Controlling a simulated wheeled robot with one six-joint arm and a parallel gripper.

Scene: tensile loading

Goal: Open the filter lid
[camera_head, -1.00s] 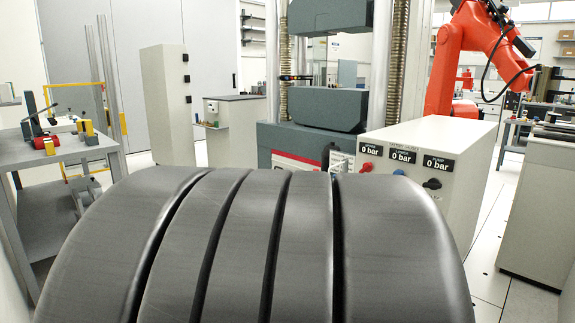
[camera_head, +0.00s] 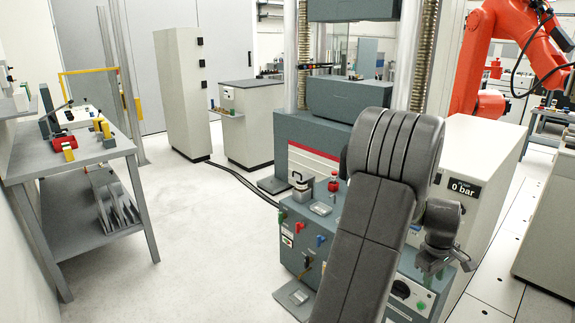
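A low teal-grey machine unit (camera_head: 318,213) stands at centre, partly behind my arm. On its top are a small silver canister with a dark handle (camera_head: 302,187), a red-capped fitting (camera_head: 333,183) and a flat light-coloured plate (camera_head: 320,208). I cannot tell which of these is the filter lid; none is plainly open. My dark grey arm rises through the middle right and hides part of the unit. My gripper (camera_head: 452,260) hangs at its right, in front of the white cabinet and apart from these fittings. Its fingers are too small and dark to read.
A white cabinet (camera_head: 482,150) with a "0 bar" display stands right of my arm. The tall testing frame (camera_head: 345,100) and an orange robot arm (camera_head: 482,60) are behind. A tool bench (camera_head: 75,155) is at left. Floor between is clear; a black cable crosses it.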

